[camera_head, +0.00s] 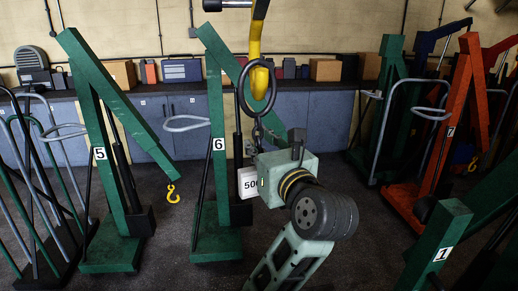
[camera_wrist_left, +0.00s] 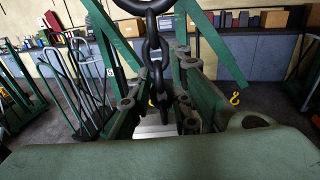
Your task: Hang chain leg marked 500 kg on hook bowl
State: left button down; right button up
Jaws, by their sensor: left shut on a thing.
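A yellow hook (camera_head: 255,48) hangs at the top centre of the head view. A large dark ring (camera_head: 241,96) overlaps the hook's bowl there; I cannot tell for sure whether it is seated on it. A dark chain (camera_head: 257,132) runs down from the ring to my left gripper (camera_head: 264,160). In the left wrist view the chain (camera_wrist_left: 154,50) passes between the two fingers, which are shut on it, with the ring (camera_wrist_left: 145,6) above. A white tag reading "500" (camera_head: 248,183) hangs beside the gripper, partly hidden. My right gripper is not in view.
Green cranes numbered 5 (camera_head: 108,215) and 6 (camera_head: 217,225) stand behind at left and centre. An orange crane (camera_head: 458,130) stands at right, and a green post marked 1 (camera_head: 437,245) is close at lower right. Blue cabinets (camera_head: 180,125) line the back wall.

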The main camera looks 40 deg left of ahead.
pick_arm(q)
jog(key=shift+w+a+f+b, duration=0.1)
jog(key=shift+a+f+b, duration=0.05)
jog(key=shift+f+b, duration=0.65)
jog(key=shift+w+a+f+b, duration=0.1)
jog(key=shift+a+f+b, duration=0.05)
jog(key=shift+f+b, duration=0.65)
jog(key=shift+f, duration=0.1)
jog(key=c, duration=1.6)
grip_release()
jog(key=shift+o, duration=0.3)
jog(key=shift+d+f, duration=0.1)
jog(key=shift+f, duration=0.05)
